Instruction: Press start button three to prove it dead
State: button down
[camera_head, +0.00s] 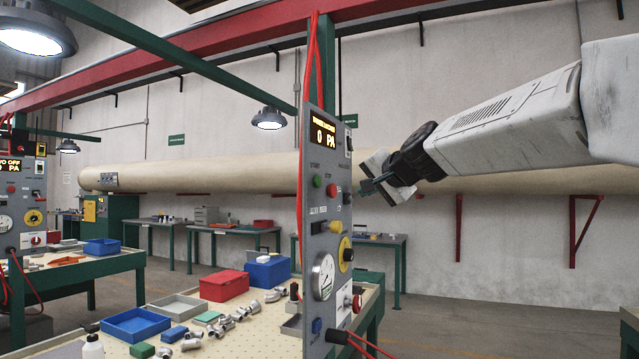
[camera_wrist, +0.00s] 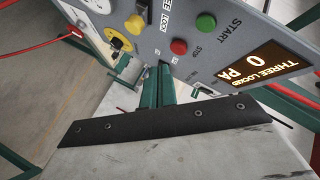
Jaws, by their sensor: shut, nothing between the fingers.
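The grey control panel (camera_head: 320,240) stands upright in the middle of the head view. Its display (camera_head: 323,131) reads 0 PA; in the wrist view the display (camera_wrist: 262,62) reads THREE LOCKED, 0 PA. The green START button (camera_head: 317,181) sits below the display, beside the red STOP button (camera_head: 332,190). In the wrist view the green START button (camera_wrist: 206,22) is up and right of the red STOP button (camera_wrist: 179,47). My gripper (camera_head: 364,188) is shut and empty, just right of the panel. Its green fingertips (camera_wrist: 158,68) appear below and left of both buttons, seemingly apart from the panel.
The panel also carries a yellow lock lever (camera_head: 333,226), a yellow-ringed knob (camera_head: 346,255) and a gauge (camera_head: 323,277). Red cables (camera_head: 365,345) hang below the panel.

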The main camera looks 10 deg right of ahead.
aim_at(318, 182)
jog(key=shift+w+d+r+m+t, duration=0.25)
jog(key=shift+w+d+r+m, duration=0.05)
jog(key=shift+w+r, duration=0.3)
jog(key=shift+w+d+r+m+t, duration=0.3)
jog(key=shift+w+r, duration=0.2)
jog(key=shift+w, duration=0.1)
jog(key=shift+a, duration=0.1)
jog(key=w+a, duration=0.5)
jog(key=a, duration=0.2)
jog(key=shift+w+a, duration=0.1)
jog(key=shift+w, duration=0.05)
dwell(1.4)
jog(key=shift+w+a, duration=0.15)
jog(key=shift+a, duration=0.1)
jog(key=shift+w+a, duration=0.25)
jog(key=shift+a, duration=0.05)
dwell(0.7)
jog(key=shift+d, duration=0.1)
jog(key=shift+s+d, duration=0.5)
jog(key=shift+d, duration=0.05)
